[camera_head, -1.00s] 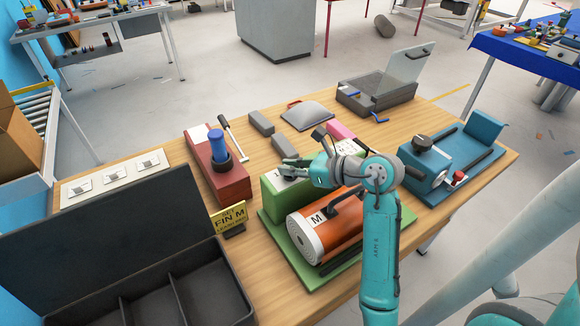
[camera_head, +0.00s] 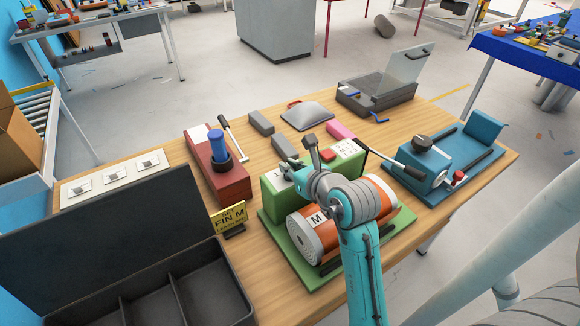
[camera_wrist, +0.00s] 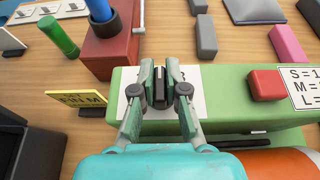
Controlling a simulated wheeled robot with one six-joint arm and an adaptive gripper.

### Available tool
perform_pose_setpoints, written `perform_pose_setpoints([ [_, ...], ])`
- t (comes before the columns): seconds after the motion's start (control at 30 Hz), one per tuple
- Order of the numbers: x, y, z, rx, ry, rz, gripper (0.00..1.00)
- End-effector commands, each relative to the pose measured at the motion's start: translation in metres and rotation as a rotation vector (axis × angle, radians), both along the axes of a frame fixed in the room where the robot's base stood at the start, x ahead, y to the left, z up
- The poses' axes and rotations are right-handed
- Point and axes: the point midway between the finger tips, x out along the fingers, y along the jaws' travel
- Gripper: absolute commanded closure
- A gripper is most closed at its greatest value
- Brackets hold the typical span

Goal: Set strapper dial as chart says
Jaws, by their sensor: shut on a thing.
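In the wrist view, my gripper (camera_wrist: 160,88) is shut on the small dark dial knob (camera_wrist: 160,92) on the strapper's top. A white plate (camera_wrist: 190,105) lies under the dial; my fingers hide most of its marks, so the setting cannot be read. The chart (camera_wrist: 302,88) is right of a red button (camera_wrist: 266,84); lines starting S=1, M= and L= show, cut off at the edge. A yellow sign (camera_head: 229,216) reads FIN M.
A red block (camera_head: 218,180) with a blue cylinder stands left, a blue machine (camera_head: 440,170) right. An open black case (camera_head: 205,285) is at front left. Grey blocks (camera_head: 262,122) and a pink block (camera_head: 340,131) lie behind the strapper.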

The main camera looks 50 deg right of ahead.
Motion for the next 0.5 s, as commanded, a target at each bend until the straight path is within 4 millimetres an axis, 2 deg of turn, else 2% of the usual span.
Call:
perform_pose_setpoints([
  [0.3,-0.0004,-0.0010,-0.0001,-0.001,0.001,-0.004,1.00],
  [0.33,-0.0005,-0.0010,-0.0001,-0.001,0.001,-0.004,0.83],
  [0.4,-0.0003,-0.0009,-0.0002,-0.001,0.001,-0.003,0.65],
  [0.5,-0.0003,-0.0007,-0.0003,-0.001,0.001,-0.003,0.62],
])
